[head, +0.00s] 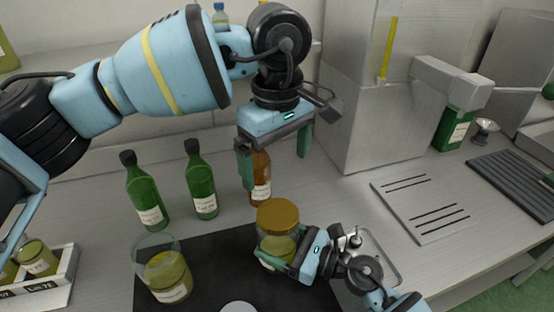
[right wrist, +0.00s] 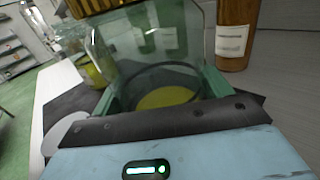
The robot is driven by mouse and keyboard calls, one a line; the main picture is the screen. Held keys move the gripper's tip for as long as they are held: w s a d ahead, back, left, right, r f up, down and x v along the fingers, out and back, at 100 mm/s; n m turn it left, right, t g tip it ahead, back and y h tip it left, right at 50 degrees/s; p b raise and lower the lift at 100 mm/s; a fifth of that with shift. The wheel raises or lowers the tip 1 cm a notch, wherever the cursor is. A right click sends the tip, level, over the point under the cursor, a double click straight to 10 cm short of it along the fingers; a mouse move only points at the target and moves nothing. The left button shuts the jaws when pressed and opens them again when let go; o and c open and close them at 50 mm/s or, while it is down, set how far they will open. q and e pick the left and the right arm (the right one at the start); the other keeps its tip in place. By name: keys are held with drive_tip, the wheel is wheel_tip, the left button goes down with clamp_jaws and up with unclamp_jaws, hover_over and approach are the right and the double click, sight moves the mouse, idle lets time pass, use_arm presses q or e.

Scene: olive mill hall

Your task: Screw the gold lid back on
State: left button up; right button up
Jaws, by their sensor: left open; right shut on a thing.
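A glass jar (head: 277,246) with yellow-green contents stands at the right part of the black mat. The gold lid (head: 278,215) sits on its mouth; I cannot tell whether it is threaded. My right gripper (head: 280,258) is shut around the jar's body from the right. In the right wrist view the jar (right wrist: 160,45) is between the fingers (right wrist: 163,90), and the lid's ribbed edge (right wrist: 95,6) shows at the top. My left gripper (head: 274,155) is open and empty, pointing down above and behind the lid, apart from it.
An open glass jar (head: 166,272) stands on the black mat (head: 215,258) at left. Two green bottles (head: 146,195) (head: 201,184) and an amber bottle (head: 260,180) stand behind. A labelled crate (head: 62,285) with jars is far left. A metal machine (head: 385,110) stands at back right.

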sight(295, 249)
drive_tip(key=o, duration=1.9)
use_arm(q)
drive_tip(key=shift+g, duration=0.4)
drive_tip(key=f, duration=0.1)
drive_tip(key=f+b, duration=0.1)
drive_tip(key=f, duration=0.2)
drive_tip(key=shift+w+f, duration=0.25)
drive_tip(key=shift+w, duration=0.15)
use_arm(e)
drive_tip(key=v, duration=0.7)
drive_tip(key=shift+f, duration=0.2)
use_arm(q)
drive_tip(key=shift+f+b, duration=0.1)
drive_tip(key=shift+b, duration=0.2)
use_arm(e)
drive_tip(key=shift+s+d+r, duration=0.2)
drive_tip(key=shift+d, duration=0.2)
use_arm(q)
drive_tip(key=shift+f, duration=0.1)
use_arm(e)
drive_tip(key=shift+s, duration=0.1)
